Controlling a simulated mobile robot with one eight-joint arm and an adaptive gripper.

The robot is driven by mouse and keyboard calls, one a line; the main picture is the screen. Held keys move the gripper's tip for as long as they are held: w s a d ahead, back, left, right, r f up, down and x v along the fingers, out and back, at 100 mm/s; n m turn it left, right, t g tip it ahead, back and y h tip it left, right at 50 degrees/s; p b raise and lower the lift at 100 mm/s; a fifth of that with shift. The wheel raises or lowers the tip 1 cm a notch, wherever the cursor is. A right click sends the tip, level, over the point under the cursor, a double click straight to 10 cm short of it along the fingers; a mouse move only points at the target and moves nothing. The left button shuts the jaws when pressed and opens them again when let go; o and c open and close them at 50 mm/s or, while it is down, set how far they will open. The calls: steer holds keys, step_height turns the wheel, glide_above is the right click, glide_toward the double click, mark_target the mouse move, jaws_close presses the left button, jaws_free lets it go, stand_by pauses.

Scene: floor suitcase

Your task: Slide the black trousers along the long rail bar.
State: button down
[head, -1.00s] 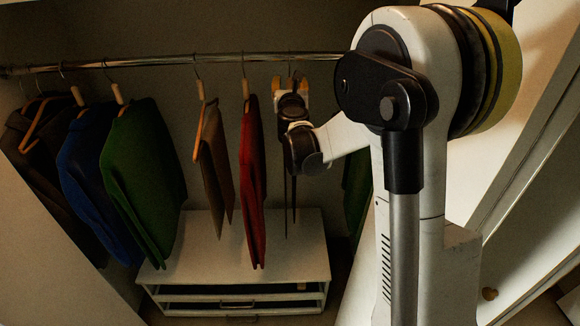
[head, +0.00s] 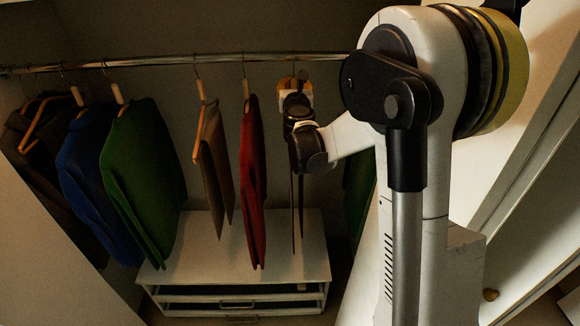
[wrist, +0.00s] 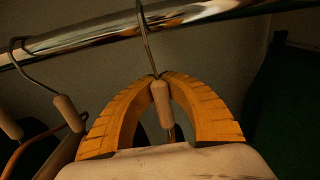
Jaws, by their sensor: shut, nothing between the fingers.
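The long rail bar (head: 150,61) runs across the closet in the head view. It also crosses the top of the wrist view (wrist: 100,44). The black trousers (head: 298,215) show in the head view as a thin dark strip, nearly edge-on, hanging below my gripper (head: 293,82), right of the red garment. In the wrist view the yellow fingers of my gripper (wrist: 160,78) are shut, arched around a hanger's wooden neck (wrist: 162,102). The tips meet close to its hook wire, just below the rail. The hanger's lower part is hidden behind the wrist.
On the rail to the left hang a red garment (head: 252,180), brown trousers (head: 217,170), and green (head: 142,175), blue (head: 85,175) and dark clothes. Another green garment (wrist: 288,115) is at the right. A white drawer unit (head: 190,255) stands below.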

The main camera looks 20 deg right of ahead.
steer(key=s+d, duration=0.4)
steer(key=d, duration=0.6)
steer(key=shift+s+b, duration=0.15)
steer(key=shift+b, duration=0.15)
stand_by(0.4)
